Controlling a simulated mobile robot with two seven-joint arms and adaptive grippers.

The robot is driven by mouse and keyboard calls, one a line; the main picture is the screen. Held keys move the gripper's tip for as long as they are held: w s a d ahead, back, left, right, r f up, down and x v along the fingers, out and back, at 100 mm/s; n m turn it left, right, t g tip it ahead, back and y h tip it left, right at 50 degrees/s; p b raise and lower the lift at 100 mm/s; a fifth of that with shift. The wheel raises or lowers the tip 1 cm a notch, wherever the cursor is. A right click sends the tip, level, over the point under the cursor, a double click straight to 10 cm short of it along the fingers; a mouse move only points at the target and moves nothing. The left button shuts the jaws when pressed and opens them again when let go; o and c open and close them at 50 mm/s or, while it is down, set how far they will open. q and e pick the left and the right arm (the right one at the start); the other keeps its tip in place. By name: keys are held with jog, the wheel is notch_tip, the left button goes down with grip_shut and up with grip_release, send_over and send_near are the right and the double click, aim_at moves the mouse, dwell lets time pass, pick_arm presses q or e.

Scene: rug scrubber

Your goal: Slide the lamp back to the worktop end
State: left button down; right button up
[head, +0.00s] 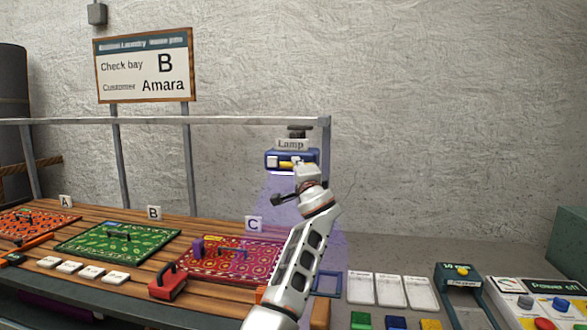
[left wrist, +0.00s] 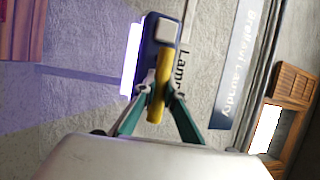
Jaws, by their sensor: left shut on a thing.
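The lamp (head: 271,158) is a blue housing with a "Lamp" label above it, hung from the grey overhead rail (head: 230,121) close to its right end post. It glows violet underneath. In the left wrist view the lamp (left wrist: 151,52) shows its lit strip and a yellow handle (left wrist: 155,107). My left gripper (left wrist: 160,90) has its fingers closed around that handle. In the head view my left gripper (head: 297,166) is at the lamp, partly covering it. My right gripper is in neither view.
Below are rugs on a slatted bench: green rug (head: 125,243) in bay B, red rug (head: 215,262) in bay C with a red-handled tool (head: 167,286) beside it. Right of the bench, the grey worktop holds white cards (head: 390,290) and a control panel (head: 540,300).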

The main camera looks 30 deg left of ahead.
pick_arm(q)
jog(key=shift+d+f, duration=0.1)
jog(key=shift+d, duration=0.15)
jog(key=c, duration=2.5)
grip_release()
jog(key=shift+w, duration=0.1)
jog(key=shift+c, duration=0.2)
jog(key=shift+o, duration=0.9)
jog(key=shift+d, duration=0.2)
jog(key=shift+a, duration=0.1)
jog(key=v, duration=0.7)
jog(key=shift+d, duration=0.2)
